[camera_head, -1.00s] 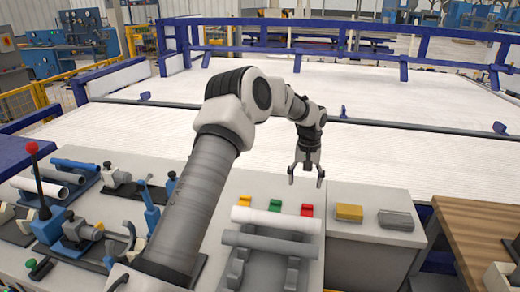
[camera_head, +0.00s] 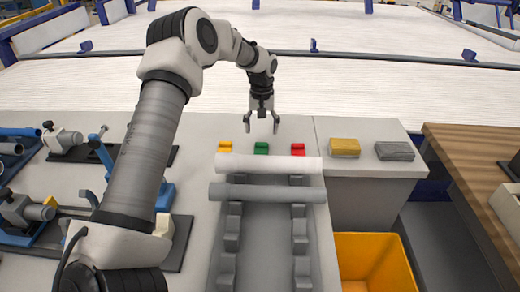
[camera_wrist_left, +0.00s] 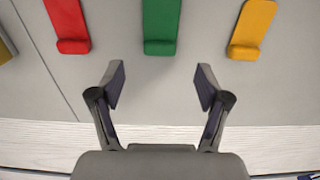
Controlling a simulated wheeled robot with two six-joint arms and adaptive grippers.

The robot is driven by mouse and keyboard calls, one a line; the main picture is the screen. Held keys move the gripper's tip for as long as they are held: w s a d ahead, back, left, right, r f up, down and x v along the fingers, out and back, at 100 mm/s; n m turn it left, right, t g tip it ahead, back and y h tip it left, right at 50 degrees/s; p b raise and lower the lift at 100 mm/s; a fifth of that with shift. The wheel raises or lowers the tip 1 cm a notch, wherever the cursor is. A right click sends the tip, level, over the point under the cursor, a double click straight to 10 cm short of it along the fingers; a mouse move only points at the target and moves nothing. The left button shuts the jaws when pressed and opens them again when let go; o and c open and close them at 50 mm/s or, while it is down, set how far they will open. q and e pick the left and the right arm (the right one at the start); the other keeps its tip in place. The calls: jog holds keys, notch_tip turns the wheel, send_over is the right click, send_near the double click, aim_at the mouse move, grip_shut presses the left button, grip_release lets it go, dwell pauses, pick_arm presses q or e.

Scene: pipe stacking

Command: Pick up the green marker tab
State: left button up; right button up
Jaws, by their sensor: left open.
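The green marker tab (camera_head: 261,148) lies on the grey bench top, between a yellow tab (camera_head: 225,146) and a red tab (camera_head: 297,149). My left gripper (camera_head: 262,128) is open and empty, above and just behind the green tab in the head view. In the left wrist view the green tab (camera_wrist_left: 162,25) is ahead of the open fingers (camera_wrist_left: 160,85), roughly centred between them and apart from them. The red tab (camera_wrist_left: 68,25) and yellow tab (camera_wrist_left: 252,28) lie on either side. My right gripper is not seen.
A white pipe (camera_head: 268,163) and a grey pipe (camera_head: 266,193) lie across the rack (camera_head: 232,228) in front of the tabs. A yellow block (camera_head: 344,148) and a grey block (camera_head: 394,151) sit to the right. A yellow bin (camera_head: 375,262) stands below them.

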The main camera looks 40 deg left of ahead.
aim_at(262, 144)
pick_arm(q)
notch_tip(262, 144, down, 6)
jog(key=shift+d+r, duration=0.1)
jog(key=shift+s+r, duration=0.1)
jog(key=c, duration=1)
jog(key=shift+c, duration=0.2)
jog(key=shift+r, duration=0.1)
notch_tip(262, 144, up, 10)
